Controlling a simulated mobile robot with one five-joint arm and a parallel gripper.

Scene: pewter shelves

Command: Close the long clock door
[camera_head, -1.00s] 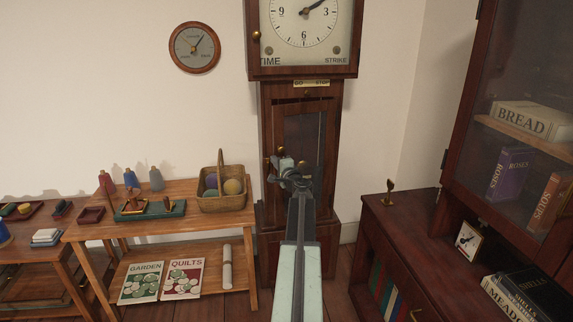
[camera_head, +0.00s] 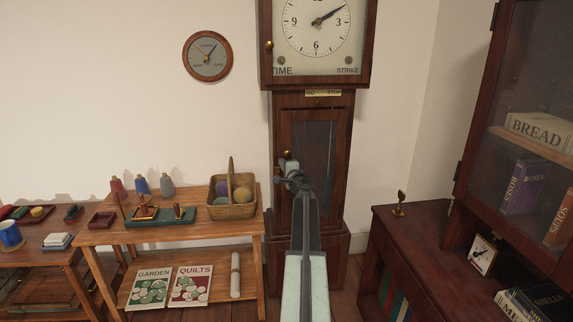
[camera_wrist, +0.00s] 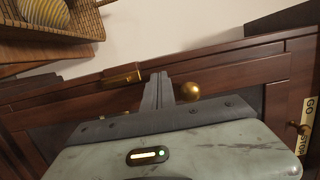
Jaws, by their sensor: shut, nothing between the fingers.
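The tall wooden clock (camera_head: 285,243) stands against the wall. Its long door (camera_head: 332,165) has a dark glass panel and looks flush with the case in the head view, with no clear gap. The door's brass knob (camera_head: 287,154) is at its left edge. My gripper (camera_head: 292,172) is in front of the door's left side, just below the knob, and hides part of it. In the wrist view my gripper (camera_wrist: 158,92) is shut and empty, pointing at the door frame beside the brass knob (camera_wrist: 188,91). Whether the fingertips touch the door I cannot tell.
A wooden side table (camera_head: 200,225) with a wicker basket (camera_head: 232,207) stands left of the clock. A dark red cabinet (camera_head: 420,228) stands to the right. A GO/STOP plate (camera_head: 323,93) is above the door.

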